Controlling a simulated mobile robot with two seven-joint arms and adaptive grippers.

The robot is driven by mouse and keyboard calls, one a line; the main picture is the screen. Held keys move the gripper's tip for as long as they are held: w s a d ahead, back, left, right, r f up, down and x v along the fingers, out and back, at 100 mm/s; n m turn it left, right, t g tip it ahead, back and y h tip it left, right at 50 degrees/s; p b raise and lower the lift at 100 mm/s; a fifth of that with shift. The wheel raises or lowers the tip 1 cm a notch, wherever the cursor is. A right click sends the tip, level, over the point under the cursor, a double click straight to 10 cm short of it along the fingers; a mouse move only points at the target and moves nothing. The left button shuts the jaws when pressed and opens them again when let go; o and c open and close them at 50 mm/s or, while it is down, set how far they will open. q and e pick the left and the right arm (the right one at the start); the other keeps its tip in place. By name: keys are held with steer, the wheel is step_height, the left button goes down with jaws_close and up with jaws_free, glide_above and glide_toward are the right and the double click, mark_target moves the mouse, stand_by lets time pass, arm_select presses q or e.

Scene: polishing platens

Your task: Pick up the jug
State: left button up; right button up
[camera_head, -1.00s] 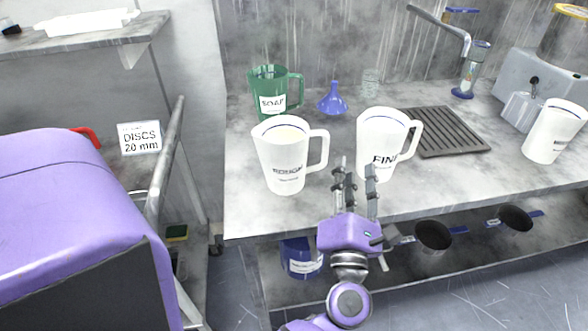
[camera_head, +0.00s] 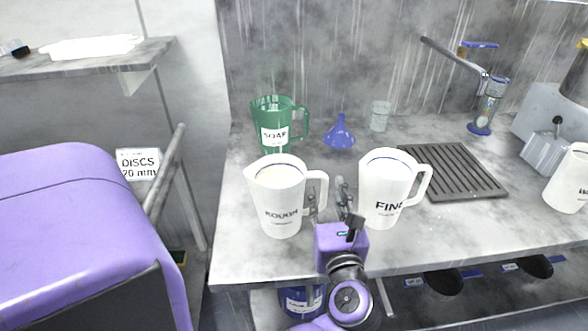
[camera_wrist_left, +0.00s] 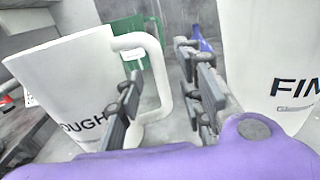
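The white ROUGH jug (camera_head: 277,200) stands upright on the bench, its handle (camera_head: 318,188) facing right. It also fills the left of the left wrist view (camera_wrist_left: 75,85). The white FINE jug (camera_head: 382,190) stands just right of it, its edge also in the left wrist view (camera_wrist_left: 272,60). The green SOAP jug (camera_head: 277,118) stands behind. My left gripper (camera_head: 328,188) is open between the two white jugs. In the left wrist view its fingers (camera_wrist_left: 162,72) appear on either side of the ROUGH handle's outer bar; contact cannot be told. My right gripper is out of view.
A blue funnel (camera_head: 340,133) and a small clear beaker (camera_head: 380,117) stand behind the jugs. A dark drain grate (camera_head: 455,170) lies right of FINE. Another white jug (camera_head: 568,182) is cut off at the right edge. A shelf with dark pots (camera_head: 440,282) lies below the bench.

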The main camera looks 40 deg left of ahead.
arm_select(q)
steer(key=shift+w+a+f, duration=0.3)
steer(key=shift+w+a, duration=0.3)
steer(key=shift+w, duration=0.15)
steer(key=shift+s+d+r, duration=0.15)
steer(key=shift+s+r, duration=0.1)
steer(key=shift+s, duration=0.2)
steer(key=shift+c, duration=0.5)
steer(key=shift+s+d, duration=0.1)
steer(key=shift+s, duration=0.05)
steer(key=shift+c, duration=2.8)
steer(key=shift+w, duration=0.2)
jaws_close()
steer(key=shift+f, duration=0.1)
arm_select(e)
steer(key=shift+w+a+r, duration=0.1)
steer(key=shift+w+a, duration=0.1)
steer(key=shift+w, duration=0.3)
